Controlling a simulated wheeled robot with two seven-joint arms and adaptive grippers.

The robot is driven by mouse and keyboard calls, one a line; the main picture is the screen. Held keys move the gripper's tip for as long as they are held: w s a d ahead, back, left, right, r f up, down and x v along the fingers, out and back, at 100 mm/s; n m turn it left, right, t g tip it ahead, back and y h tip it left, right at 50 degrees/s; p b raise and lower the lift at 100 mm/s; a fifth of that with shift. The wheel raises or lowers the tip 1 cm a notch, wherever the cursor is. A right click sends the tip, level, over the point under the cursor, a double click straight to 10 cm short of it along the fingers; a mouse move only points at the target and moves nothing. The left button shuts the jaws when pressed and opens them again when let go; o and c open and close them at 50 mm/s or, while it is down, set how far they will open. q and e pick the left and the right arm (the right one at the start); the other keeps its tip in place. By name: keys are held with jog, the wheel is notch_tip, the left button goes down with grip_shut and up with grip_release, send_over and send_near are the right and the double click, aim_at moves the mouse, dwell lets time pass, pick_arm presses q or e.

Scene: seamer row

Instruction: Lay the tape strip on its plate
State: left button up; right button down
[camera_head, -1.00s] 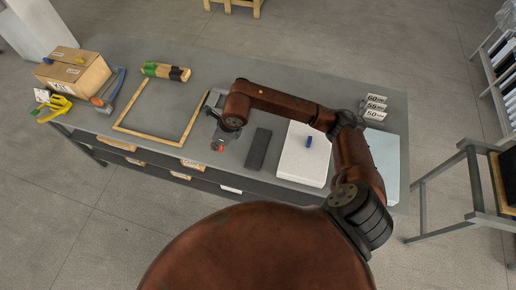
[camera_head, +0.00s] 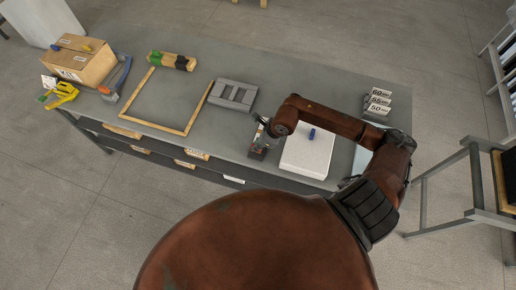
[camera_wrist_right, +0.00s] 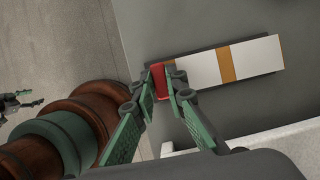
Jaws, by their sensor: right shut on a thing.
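My right gripper (camera_wrist_right: 159,86) is shut on the red end (camera_wrist_right: 158,82) of the tape strip. The strip's white and orange banded length (camera_wrist_right: 228,64) runs off to the right in the right wrist view. The dark plate (camera_wrist_right: 190,50) shows as a thin border behind the strip, and the strip covers most of it. I cannot tell whether the strip touches the plate. In the head view the right gripper (camera_head: 262,130) is over the plate's far end, which it partly hides. My left gripper (camera_wrist_right: 16,103) seems to show small at the left edge of the wrist view, its jaws unclear.
A white block (camera_head: 305,160) with a small blue item (camera_head: 311,134) is right of the plate. A grey slotted holder (camera_head: 232,96) is behind left. A wooden frame (camera_head: 158,126), carton (camera_head: 78,62) and yellow tool (camera_head: 62,94) are further left. Labelled blocks (camera_head: 377,103) stand back right.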

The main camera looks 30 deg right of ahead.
jog(key=shift+s+d+f, duration=0.1)
jog(key=shift+d+f, duration=0.05)
jog(key=shift+f, duration=1.6)
jog(key=shift+f, duration=0.1)
jog(key=c, duration=1.9)
grip_release()
jog(key=shift+c, duration=0.2)
jog(key=v, duration=1.2)
